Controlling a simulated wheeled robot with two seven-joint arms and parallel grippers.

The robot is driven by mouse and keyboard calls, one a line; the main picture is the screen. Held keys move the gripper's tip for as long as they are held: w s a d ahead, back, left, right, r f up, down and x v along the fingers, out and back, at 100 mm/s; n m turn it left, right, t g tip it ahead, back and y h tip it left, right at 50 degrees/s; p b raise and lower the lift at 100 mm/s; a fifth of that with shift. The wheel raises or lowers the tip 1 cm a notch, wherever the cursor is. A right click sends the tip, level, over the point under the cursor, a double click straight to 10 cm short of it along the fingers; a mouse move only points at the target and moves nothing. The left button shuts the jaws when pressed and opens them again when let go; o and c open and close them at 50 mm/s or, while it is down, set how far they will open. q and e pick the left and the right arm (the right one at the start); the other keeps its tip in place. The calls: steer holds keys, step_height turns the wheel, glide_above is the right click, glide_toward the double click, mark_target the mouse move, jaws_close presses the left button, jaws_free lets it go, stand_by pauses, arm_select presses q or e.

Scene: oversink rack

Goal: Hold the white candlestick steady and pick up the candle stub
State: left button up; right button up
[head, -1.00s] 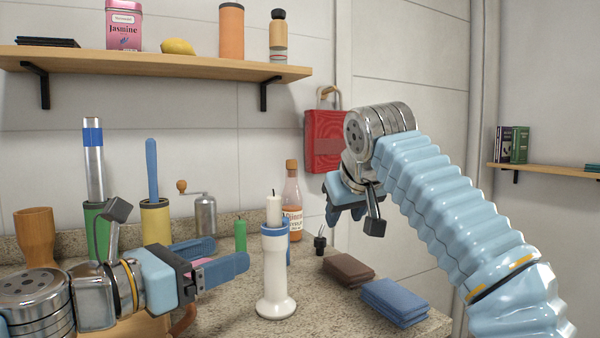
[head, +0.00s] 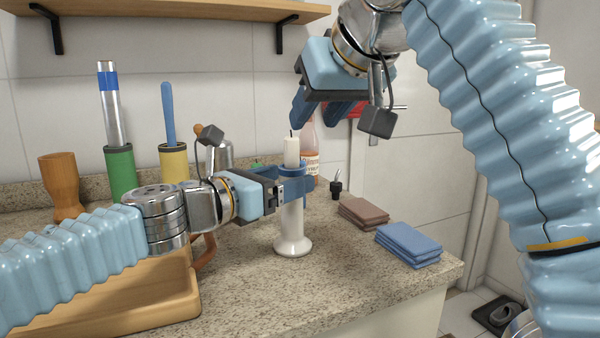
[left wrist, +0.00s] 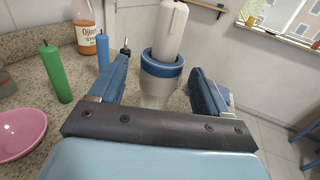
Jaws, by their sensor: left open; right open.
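The white candlestick (head: 291,232) stands upright on the counter. The candle stub (head: 292,152), cream with a dark wick, stands upright in its top. In the left wrist view the candlestick's blue-rimmed cup (left wrist: 162,68) and the stub (left wrist: 170,32) show between my finger pads. My left gripper (head: 298,183) is open, with its fingers on either side of the candlestick's upper part, below the stub. Gaps show beside the cup in the left wrist view. My right gripper (head: 304,112) is open and empty, pointing down just above the stub in the picture; its depth is unclear.
A sauce bottle (head: 311,145) stands behind the candlestick. Green (left wrist: 56,75) and blue (left wrist: 103,52) candles and a pink bowl (left wrist: 20,132) are nearby. Folded brown (head: 363,213) and blue (head: 408,246) cloths lie right. A wooden tray (head: 150,309) is front left.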

mark_target(299, 174)
arm_select(q)
steer(key=shift+x, duration=2.05)
